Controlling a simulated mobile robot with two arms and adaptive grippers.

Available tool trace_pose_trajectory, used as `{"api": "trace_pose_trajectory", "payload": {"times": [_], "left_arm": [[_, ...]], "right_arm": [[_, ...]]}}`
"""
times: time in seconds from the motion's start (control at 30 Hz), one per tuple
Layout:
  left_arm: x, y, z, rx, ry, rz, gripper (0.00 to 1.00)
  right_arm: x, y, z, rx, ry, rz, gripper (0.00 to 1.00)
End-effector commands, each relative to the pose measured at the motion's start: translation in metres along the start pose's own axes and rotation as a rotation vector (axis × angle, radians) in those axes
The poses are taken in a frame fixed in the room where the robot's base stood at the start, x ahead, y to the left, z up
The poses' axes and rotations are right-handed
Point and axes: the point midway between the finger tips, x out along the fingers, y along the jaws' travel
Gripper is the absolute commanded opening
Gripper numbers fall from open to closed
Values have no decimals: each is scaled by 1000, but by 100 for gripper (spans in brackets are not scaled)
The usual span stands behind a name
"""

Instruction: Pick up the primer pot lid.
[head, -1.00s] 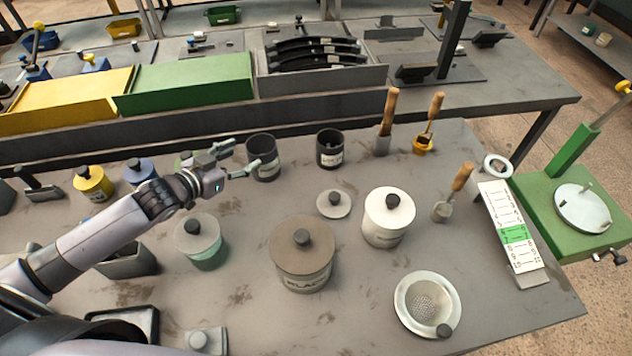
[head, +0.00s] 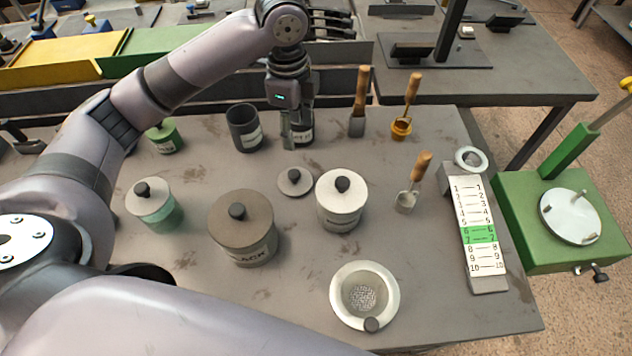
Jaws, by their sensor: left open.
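A small round grey lid with a dark knob (head: 295,181) lies flat on the bench, beside the white lidded pot. I take it for the primer pot lid, though no label on it can be read. My left gripper (head: 291,140) points down just behind this lid, open and empty, apart from it in the picture. Which pot is the primer pot I cannot read. My right gripper is not in view.
A strainer bowl (head: 364,298) is at the front. Wooden-handled tools (head: 359,100) stand at the back right.

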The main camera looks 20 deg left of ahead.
Motion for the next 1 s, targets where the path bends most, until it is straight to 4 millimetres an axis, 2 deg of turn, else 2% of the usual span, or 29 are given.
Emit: {"api": "trace_pose_trajectory", "payload": {"times": [0.07, 0.17, 0.43, 0.63, 0.87, 1.0], "left_arm": [[-2, 3, 4, 19, -21, 16, 49], [9, 4, 5, 23, -27, 24, 49], [66, 5, 7, 20, -26, 24, 49], [103, 5, 7, 20, -24, 20, 49], [119, 4, 8, 20, -24, 17, 49], [136, 2, 12, 18, -25, 21, 49]], "right_arm": [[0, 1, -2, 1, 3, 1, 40], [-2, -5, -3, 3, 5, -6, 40], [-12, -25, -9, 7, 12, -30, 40], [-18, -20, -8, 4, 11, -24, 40], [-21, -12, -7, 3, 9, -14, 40], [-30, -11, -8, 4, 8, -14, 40]]}}
